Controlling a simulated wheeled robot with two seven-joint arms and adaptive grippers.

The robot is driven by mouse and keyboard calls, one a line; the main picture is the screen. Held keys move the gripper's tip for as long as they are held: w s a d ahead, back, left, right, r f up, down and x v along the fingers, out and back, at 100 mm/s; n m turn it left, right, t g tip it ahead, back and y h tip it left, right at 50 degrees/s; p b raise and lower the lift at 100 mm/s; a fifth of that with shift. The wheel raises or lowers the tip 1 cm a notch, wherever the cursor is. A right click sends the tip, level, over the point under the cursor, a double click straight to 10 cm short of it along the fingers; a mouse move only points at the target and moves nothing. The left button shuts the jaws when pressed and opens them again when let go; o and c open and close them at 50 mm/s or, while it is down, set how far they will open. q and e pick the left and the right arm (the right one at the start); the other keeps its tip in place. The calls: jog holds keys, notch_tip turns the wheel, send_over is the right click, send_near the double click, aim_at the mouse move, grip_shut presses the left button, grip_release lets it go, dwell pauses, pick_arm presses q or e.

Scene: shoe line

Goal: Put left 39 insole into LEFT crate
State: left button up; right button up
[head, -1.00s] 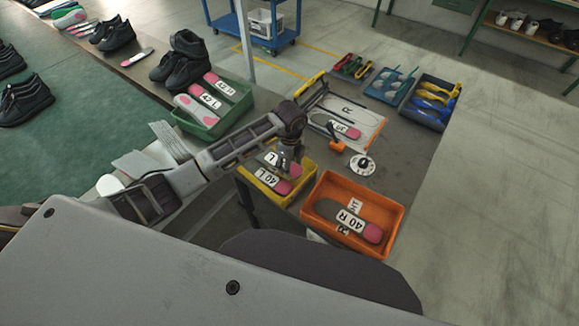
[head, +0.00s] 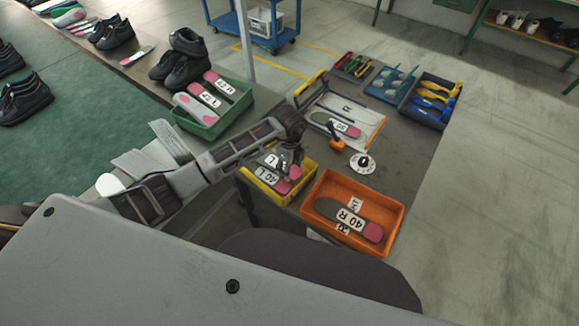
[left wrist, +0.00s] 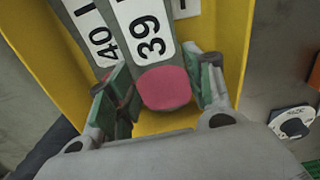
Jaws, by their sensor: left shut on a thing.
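The yellow crate (head: 247,184) stands at the table's near left edge; its yellow wall also fills much of the left wrist view (left wrist: 232,40). My left gripper (head: 290,166) is over the crate with its fingers (left wrist: 163,92) shut on the grey 39 insole (left wrist: 150,45) near its pink heel. The insole is inside the crate outline, low by the floor; whether it touches the bottom I cannot tell. A 40 L insole (left wrist: 100,35) lies in the crate beside it, partly hidden by a finger. The right gripper is not in view.
An orange crate (head: 315,217) with a 40 R insole stands to the right. Behind are a tray (head: 372,125) with a pink-heeled insole, an orange-handled tool and a round dial (head: 362,164). A green crate (head: 208,131) with several insoles is at the left.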

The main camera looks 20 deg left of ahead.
pick_arm(q)
jog(key=shift+f, duration=0.15)
jog(key=o, duration=0.9)
jog(key=shift+r+p, duration=0.35)
jog(key=shift+r, duration=0.35)
notch_tip(320, 180, up, 12)
jog(key=shift+w+f+b, duration=0.1)
jog(key=shift+b, duration=0.5)
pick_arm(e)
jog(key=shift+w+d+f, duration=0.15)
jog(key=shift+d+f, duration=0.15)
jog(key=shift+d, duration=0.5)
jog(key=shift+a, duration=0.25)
